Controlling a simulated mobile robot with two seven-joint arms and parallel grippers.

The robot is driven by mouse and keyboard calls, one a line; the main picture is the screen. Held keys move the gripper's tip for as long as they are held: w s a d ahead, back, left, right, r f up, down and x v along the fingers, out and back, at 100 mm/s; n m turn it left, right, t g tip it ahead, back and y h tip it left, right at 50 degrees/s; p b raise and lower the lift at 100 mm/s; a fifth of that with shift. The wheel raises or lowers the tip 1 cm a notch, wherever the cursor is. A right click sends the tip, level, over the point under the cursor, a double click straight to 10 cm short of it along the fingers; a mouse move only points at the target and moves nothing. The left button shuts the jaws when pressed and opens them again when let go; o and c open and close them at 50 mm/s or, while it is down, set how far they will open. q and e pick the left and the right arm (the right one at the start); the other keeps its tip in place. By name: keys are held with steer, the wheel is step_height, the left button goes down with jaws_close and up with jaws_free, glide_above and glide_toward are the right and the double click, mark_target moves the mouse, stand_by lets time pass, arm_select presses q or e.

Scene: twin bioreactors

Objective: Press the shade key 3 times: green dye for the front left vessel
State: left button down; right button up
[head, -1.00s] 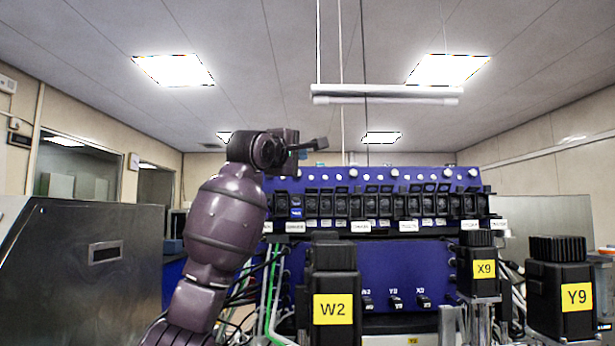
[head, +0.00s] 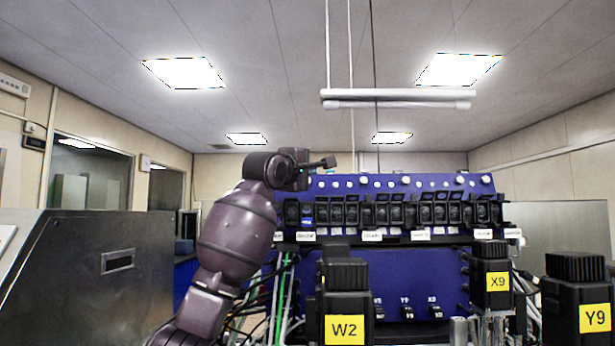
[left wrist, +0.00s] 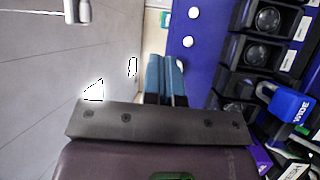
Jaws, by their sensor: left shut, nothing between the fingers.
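My left gripper (head: 328,162) is shut and empty, raised at the upper left edge of the blue control panel (head: 400,183). In the left wrist view its blue-grey fingers (left wrist: 166,78) lie together beside the panel's blue face, and I cannot see them touch anything. A row of black modules (head: 382,214) with round dark faces runs across the panel. A blue lettered piece (head: 307,220) sits on a module near the left end; it also shows in the left wrist view (left wrist: 288,104). I cannot tell which part is the shade key. My right gripper is out of view.
Black-capped units labelled W2 (head: 345,300), X9 (head: 492,278) and Y9 (head: 580,300) stand in front of the panel. A dark metal cabinet (head: 95,270) is at the left. Green and white tubes (head: 285,290) hang below the panel's left end. Space above the panel is mostly clear.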

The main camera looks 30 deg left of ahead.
arm_select(q)
steer(key=shift+w+a+f, duration=0.2)
steer(key=shift+w+a, duration=0.2)
steer(key=shift+w, duration=0.2)
steer(key=shift+w+a+f, duration=0.2)
steer(key=shift+w+a, duration=0.15)
steer(key=shift+w, duration=0.25)
steer(key=shift+w+a+f, duration=0.1)
steer(key=shift+w+a, duration=0.05)
steer(key=shift+w, duration=0.15)
steer(key=shift+w+a, duration=0.1)
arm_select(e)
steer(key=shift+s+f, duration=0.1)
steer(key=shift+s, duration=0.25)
arm_select(q)
steer(key=shift+w+a, duration=0.1)
steer(key=shift+w, duration=0.05)
stand_by(0.6)
steer(key=shift+w+a+f, duration=0.1)
steer(key=shift+w+f, duration=0.05)
steer(key=shift+w, duration=0.05)
